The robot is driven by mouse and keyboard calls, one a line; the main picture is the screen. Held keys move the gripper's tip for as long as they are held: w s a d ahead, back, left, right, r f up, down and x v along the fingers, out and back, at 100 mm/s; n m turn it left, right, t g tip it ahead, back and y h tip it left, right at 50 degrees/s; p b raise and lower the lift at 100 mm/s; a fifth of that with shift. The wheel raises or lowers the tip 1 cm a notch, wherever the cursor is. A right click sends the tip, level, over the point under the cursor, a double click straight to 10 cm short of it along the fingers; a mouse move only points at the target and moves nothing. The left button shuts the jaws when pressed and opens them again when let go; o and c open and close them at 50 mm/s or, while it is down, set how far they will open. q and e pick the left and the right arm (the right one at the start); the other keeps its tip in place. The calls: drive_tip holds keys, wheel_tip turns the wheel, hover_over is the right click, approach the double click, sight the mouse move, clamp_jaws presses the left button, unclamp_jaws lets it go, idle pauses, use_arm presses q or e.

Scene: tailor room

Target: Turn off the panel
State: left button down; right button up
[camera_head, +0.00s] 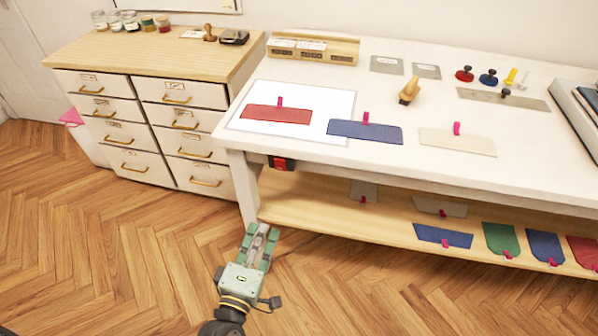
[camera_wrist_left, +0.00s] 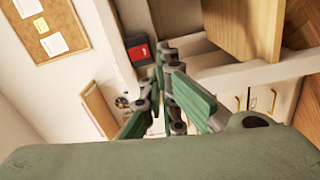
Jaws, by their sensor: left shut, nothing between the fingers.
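A small black and red panel (camera_head: 281,163) is mounted under the front edge of the white table, near its left end. It also shows in the left wrist view as a dark box with a red face (camera_wrist_left: 139,53), just beyond the fingers. Whether it is on or off is too small to tell. My left gripper (camera_head: 262,230) is shut and empty. It is in front of the table's left leg, below the panel in the head view, its fingers pointing towards the table and apart from the panel. My right gripper is not in view.
The white table (camera_head: 395,88) carries coloured cloth pieces, stamps and a wooden rack. Its lower wooden shelf (camera_head: 330,215) holds more pieces. A drawer cabinet (camera_head: 150,125) stands to the left. The wooden floor (camera_head: 110,245) in front is clear.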

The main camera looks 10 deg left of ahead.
use_arm(q)
wheel_tip(320, 180, up, 3)
drive_tip(key=w+n+t, duration=0.1)
drive_tip(key=n, duration=0.1)
drive_tip(key=p, duration=0.2)
approach(281, 164)
drive_tip(key=shift+y, duration=0.3)
drive_tip(key=w, duration=0.7)
drive_tip(key=shift+d+r, duration=0.25)
drive_tip(key=shift+d, duration=0.05)
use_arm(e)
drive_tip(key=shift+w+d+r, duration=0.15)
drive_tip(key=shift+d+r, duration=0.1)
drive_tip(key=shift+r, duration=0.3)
